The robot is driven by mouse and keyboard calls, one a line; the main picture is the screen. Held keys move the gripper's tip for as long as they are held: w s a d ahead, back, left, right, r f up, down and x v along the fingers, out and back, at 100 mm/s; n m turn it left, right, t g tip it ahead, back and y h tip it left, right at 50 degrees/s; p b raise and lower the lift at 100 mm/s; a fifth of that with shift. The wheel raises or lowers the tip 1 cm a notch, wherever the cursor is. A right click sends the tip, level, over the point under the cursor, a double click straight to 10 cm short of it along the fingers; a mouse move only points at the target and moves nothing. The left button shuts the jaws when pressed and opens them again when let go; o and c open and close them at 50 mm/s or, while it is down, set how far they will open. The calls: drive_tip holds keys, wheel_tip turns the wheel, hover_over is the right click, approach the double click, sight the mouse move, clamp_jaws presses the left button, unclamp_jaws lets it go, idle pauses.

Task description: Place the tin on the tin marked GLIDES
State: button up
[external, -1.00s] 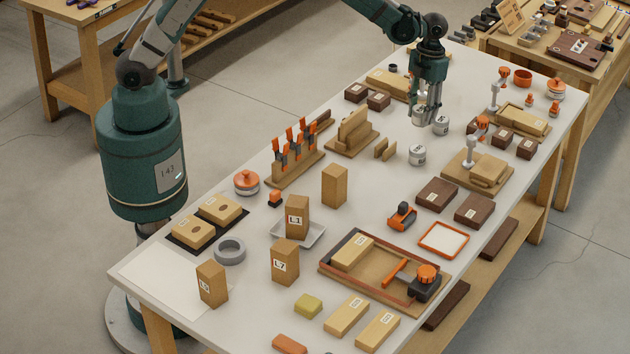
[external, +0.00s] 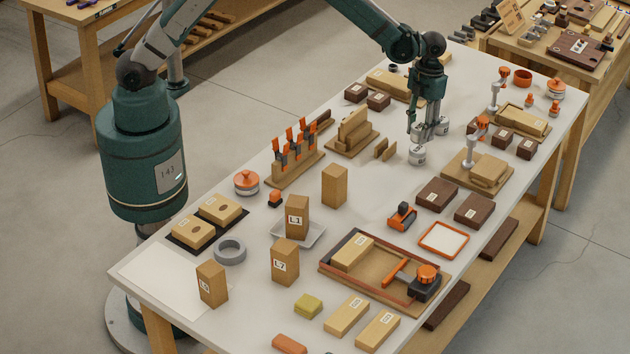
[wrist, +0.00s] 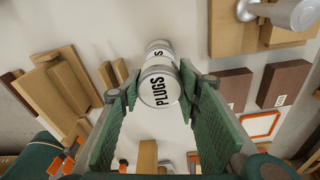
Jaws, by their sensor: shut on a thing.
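My gripper (external: 426,132) is shut on a silver tin marked PLUGS (wrist: 159,86), which sits between the fingertips in the wrist view. In the external view the held tin is mostly hidden by the fingers. A second tin (external: 417,156) stands on the table just below my gripper. A third tin (external: 442,126) stands just behind and to the right of the fingers. In the wrist view one tin (wrist: 158,47) shows partly behind the held one; only part of its label is visible. I cannot read GLIDES on any tin.
Two thin wooden pieces (external: 385,149) stand left of the tins. A wooden fixture with a grey clamp (external: 478,168) is at the right. Dark brown blocks (external: 437,194) lie nearer the front.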

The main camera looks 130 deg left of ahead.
sight(423, 124)
drive_tip(key=shift+f, duration=1.6)
drive_tip(key=shift+f, duration=0.15)
drive_tip(key=o, duration=0.9)
drive_tip(key=r, duration=0.4)
drive_tip(key=a+r, duration=0.1)
drive_tip(key=r, duration=0.7)
drive_tip(key=shift+w+a+r, duration=0.1)
drive_tip(key=shift+w+a, duration=0.05)
drive_tip(key=shift+a, duration=0.1)
